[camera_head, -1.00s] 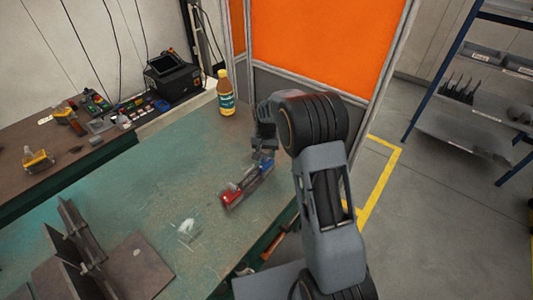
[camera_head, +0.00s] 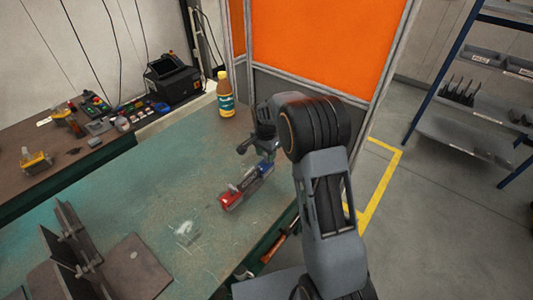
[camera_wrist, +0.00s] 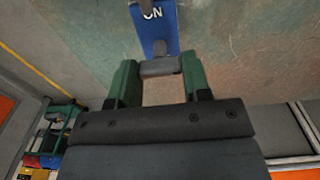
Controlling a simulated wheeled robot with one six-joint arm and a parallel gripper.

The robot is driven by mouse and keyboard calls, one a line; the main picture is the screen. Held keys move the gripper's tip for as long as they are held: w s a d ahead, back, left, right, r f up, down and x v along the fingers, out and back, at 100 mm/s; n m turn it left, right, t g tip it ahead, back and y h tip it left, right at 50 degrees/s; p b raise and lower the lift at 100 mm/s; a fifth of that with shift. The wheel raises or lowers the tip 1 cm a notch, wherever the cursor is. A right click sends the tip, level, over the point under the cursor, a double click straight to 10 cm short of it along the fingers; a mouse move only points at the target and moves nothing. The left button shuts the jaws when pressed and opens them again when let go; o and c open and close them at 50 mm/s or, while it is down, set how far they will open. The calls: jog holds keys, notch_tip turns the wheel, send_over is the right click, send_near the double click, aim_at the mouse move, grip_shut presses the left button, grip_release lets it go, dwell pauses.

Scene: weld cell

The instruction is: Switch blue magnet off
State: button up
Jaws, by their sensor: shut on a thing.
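The blue magnet (camera_head: 264,169) sits on the far end of a dark bar on the green workbench, with the red magnet (camera_head: 230,197) at the near end. In the wrist view the blue magnet (camera_wrist: 155,25) shows the white word ON at the top edge. My gripper (camera_wrist: 160,70) is shut on the magnet's grey switch lever (camera_wrist: 160,67), which lies crosswise between the green fingers. In the head view my gripper (camera_head: 262,150) is just above the blue magnet, and the lever is hidden there.
A bottle (camera_head: 225,95) stands at the back of the workbench (camera_head: 170,175). A second bench at left holds a black machine (camera_head: 172,78) and small tools. An orange screen (camera_head: 320,45) rises behind.

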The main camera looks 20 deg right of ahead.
aim_at(265, 154)
dwell(0.4)
jog(key=o, duration=0.9)
jog(key=shift+r, duration=0.1)
jog(key=r, duration=1.3)
jog(key=shift+a+r, duration=0.2)
jog(key=shift+r, duration=0.15)
jog(key=shift+s+r+n+t, duration=0.1)
jog(key=shift+s+n+t, duration=0.5)
jog(key=shift+s+n, duration=2.45)
jog(key=shift+s+f+n+t, duration=0.1)
jog(key=shift+s+n+t, duration=0.55)
jog(key=shift+s, duration=4.8)
jog(key=shift+s+r+n+t, duration=0.1)
jog(key=shift+s+n+t, duration=0.45)
jog(key=shift+s+n, duration=2.55)
